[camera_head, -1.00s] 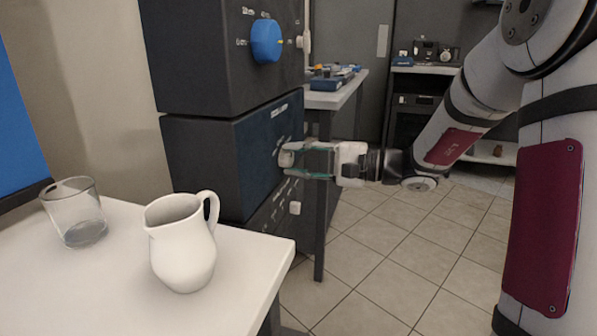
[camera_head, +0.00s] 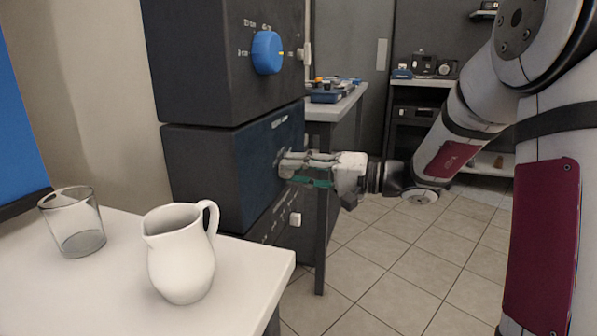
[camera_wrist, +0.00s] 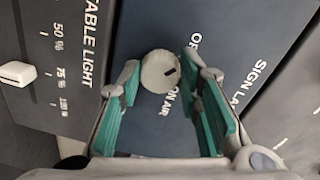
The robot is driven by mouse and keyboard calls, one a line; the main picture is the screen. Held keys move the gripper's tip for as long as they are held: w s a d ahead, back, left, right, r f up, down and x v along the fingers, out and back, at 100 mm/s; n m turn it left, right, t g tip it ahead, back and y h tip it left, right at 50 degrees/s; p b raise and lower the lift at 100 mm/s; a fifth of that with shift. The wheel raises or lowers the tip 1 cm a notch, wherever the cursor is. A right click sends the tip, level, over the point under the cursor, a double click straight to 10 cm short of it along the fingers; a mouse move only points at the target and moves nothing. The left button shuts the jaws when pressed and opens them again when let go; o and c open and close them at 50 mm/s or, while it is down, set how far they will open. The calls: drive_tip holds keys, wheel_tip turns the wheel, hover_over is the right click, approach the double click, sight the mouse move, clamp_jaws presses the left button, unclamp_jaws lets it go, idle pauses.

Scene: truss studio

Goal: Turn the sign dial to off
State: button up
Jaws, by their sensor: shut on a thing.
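The sign dial (camera_wrist: 158,72) is a round pale knob with a short dark mark, on the dark blue panel (camera_wrist: 140,30) in the wrist view. Lettering beside it reads "ON AIR" and, partly covered by a finger, "OF"; the mark sits on the dial's lettering side, but I cannot tell exactly which label it points to. My gripper (camera_wrist: 161,75) is shut on the dial, one green-padded finger on either side. In the head view my gripper (camera_head: 287,166) reaches the panel from the right and mostly hides the dial.
A blue knob (camera_head: 267,53) is on the upper box. A white slider (camera_wrist: 17,73) is beside the "TABLE LIGHT" scale. A white jug (camera_head: 180,258) and a glass (camera_head: 75,225) stand on the near table (camera_head: 110,305). A workbench (camera_head: 322,107) is behind my gripper.

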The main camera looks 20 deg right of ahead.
drive_tip(key=shift+f, duration=0.1)
drive_tip(key=o, duration=1.1)
drive_tip(key=shift+o, duration=0.2)
drive_tip(key=v, duration=1.2)
